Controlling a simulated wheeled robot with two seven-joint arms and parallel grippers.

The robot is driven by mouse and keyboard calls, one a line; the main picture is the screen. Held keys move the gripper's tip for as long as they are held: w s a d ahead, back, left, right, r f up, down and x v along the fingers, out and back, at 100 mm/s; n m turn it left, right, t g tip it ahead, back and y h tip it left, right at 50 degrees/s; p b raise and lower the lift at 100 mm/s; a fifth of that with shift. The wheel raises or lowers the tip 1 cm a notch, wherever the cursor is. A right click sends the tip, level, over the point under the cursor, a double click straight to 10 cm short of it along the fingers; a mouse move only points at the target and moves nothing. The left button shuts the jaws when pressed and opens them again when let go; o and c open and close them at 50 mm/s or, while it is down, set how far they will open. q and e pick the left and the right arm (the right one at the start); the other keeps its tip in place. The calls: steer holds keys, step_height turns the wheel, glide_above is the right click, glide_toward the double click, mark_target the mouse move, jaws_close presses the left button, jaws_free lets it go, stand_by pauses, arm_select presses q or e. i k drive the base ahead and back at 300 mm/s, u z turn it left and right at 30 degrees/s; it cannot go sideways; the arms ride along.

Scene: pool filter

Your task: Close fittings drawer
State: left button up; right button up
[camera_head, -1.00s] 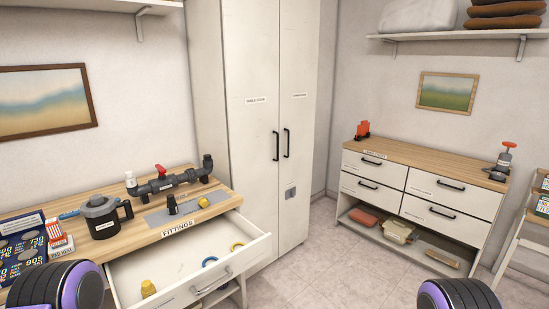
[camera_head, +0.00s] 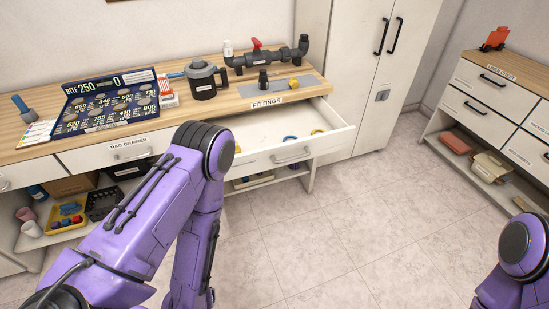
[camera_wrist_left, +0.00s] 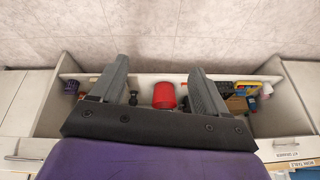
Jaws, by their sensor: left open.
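The fittings drawer (camera_head: 325,145) is pulled out from the wooden worktop at the right end of the bench in the head view. Its white front has a bar handle (camera_head: 292,157), and blue and yellow fittings show inside. The FITTINGS label (camera_head: 267,103) is on the worktop edge above it. My left arm stands in front of the bench, left of the drawer, and its gripper is out of the head view. In the left wrist view my left gripper (camera_wrist_left: 157,72) is open, with nothing held between its fingers. My right gripper is not in view.
A red cup (camera_wrist_left: 164,95) shows beyond the left fingers. Floor (camera_head: 340,215) before the drawer is clear.

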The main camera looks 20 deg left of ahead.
mark_target(260, 133)
steer(key=z, duration=0.55)
steer(key=i, duration=0.2)
steer(key=u, duration=1.35)
